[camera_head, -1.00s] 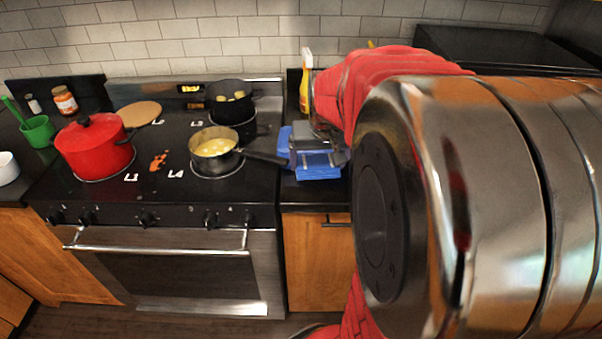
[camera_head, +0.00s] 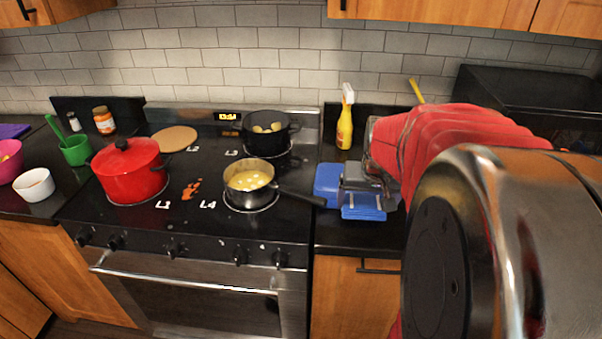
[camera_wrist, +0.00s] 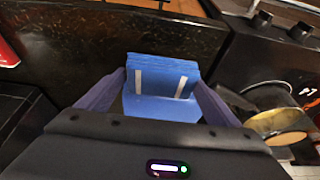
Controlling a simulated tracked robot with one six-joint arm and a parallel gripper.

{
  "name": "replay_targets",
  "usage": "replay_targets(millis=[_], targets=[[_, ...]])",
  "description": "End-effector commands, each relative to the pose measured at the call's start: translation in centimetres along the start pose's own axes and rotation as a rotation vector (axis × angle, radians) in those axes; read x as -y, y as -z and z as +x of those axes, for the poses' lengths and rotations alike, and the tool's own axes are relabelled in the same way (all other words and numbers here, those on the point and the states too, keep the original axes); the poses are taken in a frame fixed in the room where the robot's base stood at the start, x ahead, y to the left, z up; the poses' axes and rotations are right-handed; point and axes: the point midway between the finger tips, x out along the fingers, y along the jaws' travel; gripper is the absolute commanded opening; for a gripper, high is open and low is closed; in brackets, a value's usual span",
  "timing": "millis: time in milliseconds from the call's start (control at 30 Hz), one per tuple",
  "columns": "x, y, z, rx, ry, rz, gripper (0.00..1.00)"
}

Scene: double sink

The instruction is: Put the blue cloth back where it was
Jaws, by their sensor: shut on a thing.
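The blue cloth (camera_head: 328,184) is over or on the black counter just right of the stove in the head view. A lower part of it hangs or lies in front of my gripper (camera_head: 362,190). In the wrist view the folded blue cloth (camera_wrist: 160,68) sits between the two fingers of my gripper (camera_wrist: 160,84), with two pale strips across it. My gripper is shut on it. I cannot tell whether the cloth touches the counter.
A pan with pale food (camera_head: 248,180) has its handle pointing at the cloth. A black pot (camera_head: 266,138), a red pot (camera_head: 130,175) and a round board (camera_head: 175,138) are on the stove. A yellow spray bottle (camera_head: 344,125) stands behind the cloth.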

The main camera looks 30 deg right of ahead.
Motion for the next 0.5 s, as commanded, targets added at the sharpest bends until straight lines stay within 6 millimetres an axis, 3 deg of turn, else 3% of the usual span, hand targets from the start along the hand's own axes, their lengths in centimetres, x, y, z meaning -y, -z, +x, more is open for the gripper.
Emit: replay_targets(millis=[200, 500], targets=[[0.0, -1.1, 2.6, 0.000, 0.000, -0.001, 0.67], [0.1, -1.1, 2.8, -0.001, 0.001, -0.002, 0.67]])
